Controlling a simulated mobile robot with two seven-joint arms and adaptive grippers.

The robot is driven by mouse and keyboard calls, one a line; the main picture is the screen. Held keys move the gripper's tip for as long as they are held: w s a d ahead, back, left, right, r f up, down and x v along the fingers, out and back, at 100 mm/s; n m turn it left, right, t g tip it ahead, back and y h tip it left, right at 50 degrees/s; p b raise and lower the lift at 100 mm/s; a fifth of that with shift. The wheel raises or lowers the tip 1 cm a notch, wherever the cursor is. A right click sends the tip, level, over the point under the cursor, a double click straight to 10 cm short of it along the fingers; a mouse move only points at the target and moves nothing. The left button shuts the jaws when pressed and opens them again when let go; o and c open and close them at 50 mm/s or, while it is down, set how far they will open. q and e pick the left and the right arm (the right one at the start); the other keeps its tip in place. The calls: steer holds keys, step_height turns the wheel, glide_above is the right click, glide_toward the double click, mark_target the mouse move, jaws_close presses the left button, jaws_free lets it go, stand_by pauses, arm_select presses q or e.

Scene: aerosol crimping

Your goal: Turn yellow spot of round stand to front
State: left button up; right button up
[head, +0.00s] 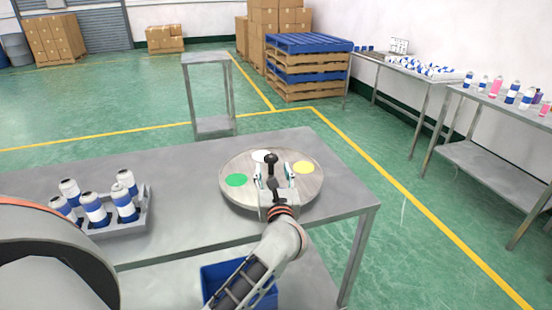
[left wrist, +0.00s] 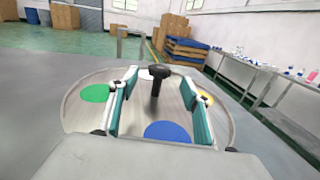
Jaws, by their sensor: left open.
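The round stand (head: 240,198) is a grey disc lying on the near table, with a black upright knob (head: 271,160) near its middle. In the head view its green spot (head: 237,180) is at the left, its white spot (head: 263,155) at the back and its yellow spot (head: 303,167) at the right. The left wrist view shows a blue spot (left wrist: 167,131) on the near side; the yellow spot (left wrist: 206,98) is partly hidden by a finger there. My left gripper (head: 273,171) is open over the disc, its fingers on either side of the knob. My right gripper is not in view.
A grey rack (head: 145,212) with several blue-and-white cans stands at the left of the table (head: 180,165). A blue bin (head: 225,275) is below the table front. Side tables with bottles stand along the right wall. The table between rack and stand is clear.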

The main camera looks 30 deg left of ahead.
mark_target(271, 162)
arm_select(q)
steer(key=shift+w+a+f, duration=0.1)
steer(key=shift+w+a, duration=0.25)
steer(key=shift+w, duration=0.25)
steer(key=x, duration=0.6)
steer(key=shift+w+a+f, duration=0.1)
steer(key=shift+w+a, duration=0.1)
steer(key=shift+a, duration=0.05)
jaws_close()
